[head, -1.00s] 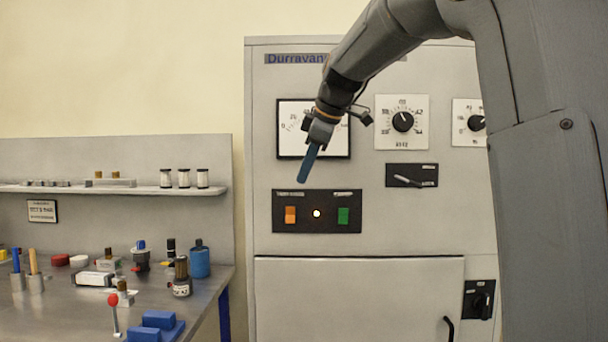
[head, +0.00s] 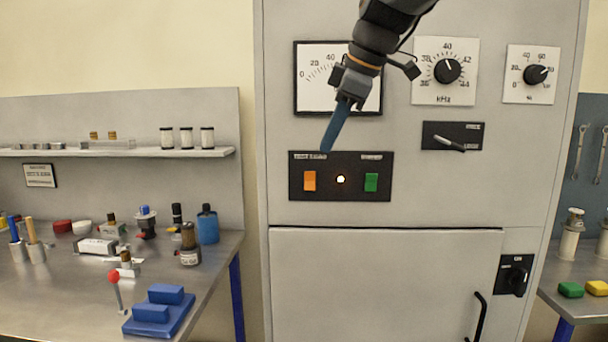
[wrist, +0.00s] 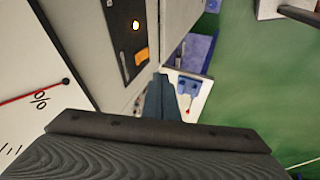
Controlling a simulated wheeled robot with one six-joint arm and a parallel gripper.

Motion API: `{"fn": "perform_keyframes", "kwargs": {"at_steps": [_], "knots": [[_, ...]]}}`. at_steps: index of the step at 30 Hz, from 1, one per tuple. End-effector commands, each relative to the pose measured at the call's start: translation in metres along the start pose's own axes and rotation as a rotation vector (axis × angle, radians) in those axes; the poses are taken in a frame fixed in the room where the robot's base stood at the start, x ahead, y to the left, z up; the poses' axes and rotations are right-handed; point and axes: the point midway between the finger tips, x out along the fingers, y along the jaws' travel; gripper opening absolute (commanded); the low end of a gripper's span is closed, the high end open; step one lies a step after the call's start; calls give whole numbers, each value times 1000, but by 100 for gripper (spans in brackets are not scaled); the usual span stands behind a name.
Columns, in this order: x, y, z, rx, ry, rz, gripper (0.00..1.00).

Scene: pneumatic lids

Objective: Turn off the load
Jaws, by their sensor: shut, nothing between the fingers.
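A grey cabinet (head: 400,260) carries a black panel (head: 325,192) with an orange switch (head: 310,181) at left, a lit lamp (head: 341,179) in the middle and a green switch (head: 371,182) at right. The panel's small labels are too blurred to read. My gripper (head: 329,146) is shut and empty, its blue fingers pointing down in front of the panel's top edge. In the wrist view my gripper (wrist: 162,84) is beside the panel, with the orange switch (wrist: 141,56) and lit lamp (wrist: 136,25) to its upper left. I see no contact with either switch.
Above the panel are a meter (head: 310,95), a kHz dial (head: 447,71), a second dial (head: 536,75) and a lever switch (head: 452,137). A rotary switch (head: 514,275) and door handle (head: 480,315) are lower right. A cluttered bench (head: 215,290) stands left.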

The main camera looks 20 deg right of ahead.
Motion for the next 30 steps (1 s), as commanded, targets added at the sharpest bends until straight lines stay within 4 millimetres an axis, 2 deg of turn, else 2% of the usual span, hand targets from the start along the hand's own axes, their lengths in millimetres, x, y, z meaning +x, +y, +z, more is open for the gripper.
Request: {"fn": "perform_keyframes", "kwargs": {"at_steps": [5,8,22,30], "knots": [[4,0,0,0,0,-1,0],[13,0,0,1,-1,-3,0],[101,0,0,2,-2,-5,0],[120,24,4,3,-2,-1,0]]}}
